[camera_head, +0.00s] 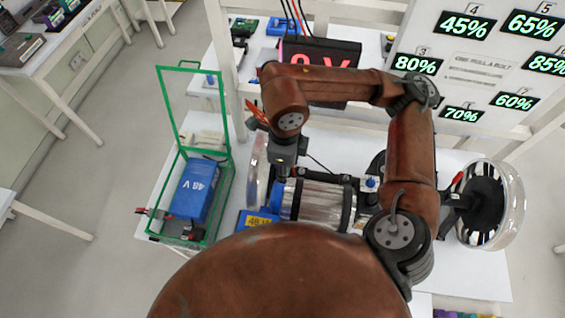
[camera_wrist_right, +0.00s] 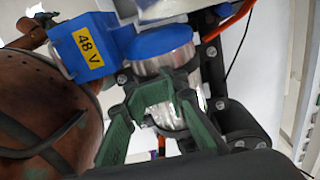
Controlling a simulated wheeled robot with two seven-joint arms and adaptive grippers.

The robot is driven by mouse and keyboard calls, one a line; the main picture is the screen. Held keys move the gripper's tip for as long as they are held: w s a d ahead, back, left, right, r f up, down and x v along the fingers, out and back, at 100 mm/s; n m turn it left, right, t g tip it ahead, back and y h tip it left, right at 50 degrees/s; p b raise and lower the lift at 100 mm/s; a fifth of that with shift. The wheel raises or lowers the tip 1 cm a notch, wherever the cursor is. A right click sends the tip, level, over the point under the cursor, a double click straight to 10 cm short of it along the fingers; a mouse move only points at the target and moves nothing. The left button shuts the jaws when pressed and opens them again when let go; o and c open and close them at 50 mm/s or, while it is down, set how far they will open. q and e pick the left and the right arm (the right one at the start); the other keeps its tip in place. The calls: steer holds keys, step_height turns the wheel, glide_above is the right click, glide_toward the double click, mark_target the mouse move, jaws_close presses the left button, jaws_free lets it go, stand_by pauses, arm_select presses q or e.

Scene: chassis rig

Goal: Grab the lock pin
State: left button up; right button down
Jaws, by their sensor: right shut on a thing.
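My right arm reaches over the rig, and its gripper (camera_head: 282,178) points down by the blue end of a silver cylinder (camera_head: 318,203). My left gripper is not in view.
A green-framed case (camera_head: 228,190) with a blue 48 V battery (camera_head: 195,190) stands at left on the white table (camera_head: 470,275). A wheel (camera_head: 490,205) stands at right. A red-lit display (camera_head: 335,55) and a percentage board (camera_head: 480,60) stand behind.

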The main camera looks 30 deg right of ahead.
steer(key=shift+s+a+r, duration=0.1)
steer(key=shift+s, duration=0.1)
steer(key=c, duration=0.6)
jaws_free()
steer(key=shift+o, duration=0.2)
